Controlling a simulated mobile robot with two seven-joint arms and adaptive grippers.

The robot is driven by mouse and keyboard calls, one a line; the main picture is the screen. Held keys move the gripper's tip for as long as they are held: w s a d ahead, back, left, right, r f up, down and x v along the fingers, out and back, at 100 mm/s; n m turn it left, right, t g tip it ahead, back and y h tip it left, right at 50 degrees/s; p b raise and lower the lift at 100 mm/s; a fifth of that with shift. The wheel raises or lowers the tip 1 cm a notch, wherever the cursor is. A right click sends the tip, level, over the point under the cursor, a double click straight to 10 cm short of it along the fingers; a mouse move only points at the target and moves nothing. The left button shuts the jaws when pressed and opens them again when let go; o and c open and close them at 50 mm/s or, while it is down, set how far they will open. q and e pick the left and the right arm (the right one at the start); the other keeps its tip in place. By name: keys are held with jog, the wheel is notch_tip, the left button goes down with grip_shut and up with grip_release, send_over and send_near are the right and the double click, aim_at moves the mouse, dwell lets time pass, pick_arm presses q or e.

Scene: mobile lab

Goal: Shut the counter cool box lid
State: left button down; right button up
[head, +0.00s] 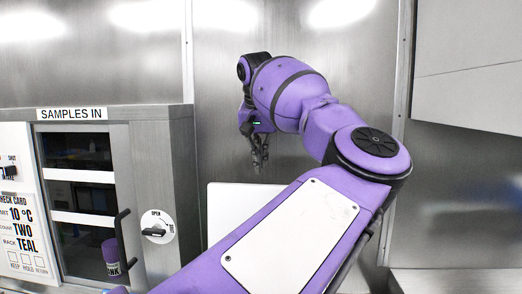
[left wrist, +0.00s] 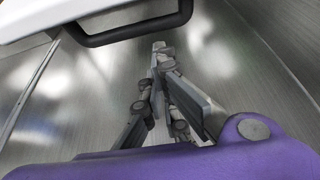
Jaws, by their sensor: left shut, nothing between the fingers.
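A plain white panel (head: 222,204), which looks like the cool box lid raised upright, shows behind my left arm; my arm hides most of it and the box below. In the left wrist view, a white edge (left wrist: 50,18) with a dark bar handle (left wrist: 135,30) fills the upper left. My left gripper (head: 258,163) hangs with fingers down above the white panel, in front of the metal wall. It is shut and empty. In the left wrist view its fingertips (left wrist: 160,50) lie just below the handle; I cannot tell whether they touch it. My right gripper is out of view.
A metal "SAMPLES IN" cabinet (head: 160,116) with a dark window, a handle (head: 122,240) and an "OPEN" knob (head: 154,231) stands at the left. A check card (head: 22,228) is beside it. A metal cupboard (head: 470,60) hangs at the upper right.

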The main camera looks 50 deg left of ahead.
pick_arm(q)
jog(key=shift+x, duration=2.45)
